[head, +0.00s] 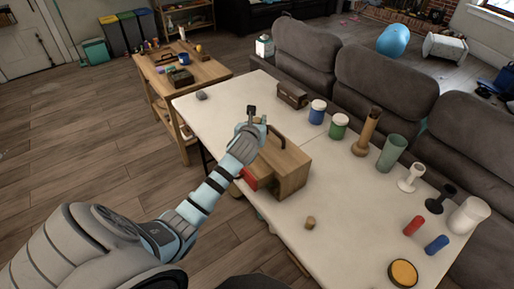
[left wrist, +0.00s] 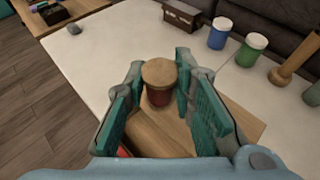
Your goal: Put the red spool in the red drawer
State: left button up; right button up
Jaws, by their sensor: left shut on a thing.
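My left gripper (head: 257,117) is above the wooden drawer box (head: 291,169) on the white table. In the left wrist view its teal-padded fingers are shut on the red spool (left wrist: 158,96), which has a pale wooden top and a dark red body. The spool is upright and appears held above the box; it cannot be made out clearly in the head view. The red drawer (head: 249,179) shows its red front at the box's left side, partly hidden by my left arm. I cannot tell how far it is open. My right gripper is not in view.
On the white table (head: 345,205) are a small cork-like piece (head: 309,222), blue (head: 317,111) and green (head: 339,126) jars, a red cylinder (head: 413,225), a blue cylinder (head: 437,243) and a yellow-topped round tin (head: 403,273). A grey sofa stands behind. The table's left part is mostly clear.

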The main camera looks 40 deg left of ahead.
pick_arm(q)
notch_tip(320, 180, down, 11)
jog(key=b, duration=0.2)
jog(key=shift+w+r+b, duration=0.15)
jog(key=shift+w+b, duration=0.15)
jog(key=o, duration=0.8)
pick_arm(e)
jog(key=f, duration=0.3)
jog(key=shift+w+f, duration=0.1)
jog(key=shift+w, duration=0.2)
pick_arm(q)
jog(key=shift+r, duration=0.1)
jog(key=p+v, duration=0.1)
jog(key=v, duration=0.3)
jog(key=p+v, duration=0.1)
jog(key=v, duration=0.3)
jog(key=r+p+v, duration=0.1)
jog(key=v, duration=0.3)
jog(key=shift+r, duration=0.15)
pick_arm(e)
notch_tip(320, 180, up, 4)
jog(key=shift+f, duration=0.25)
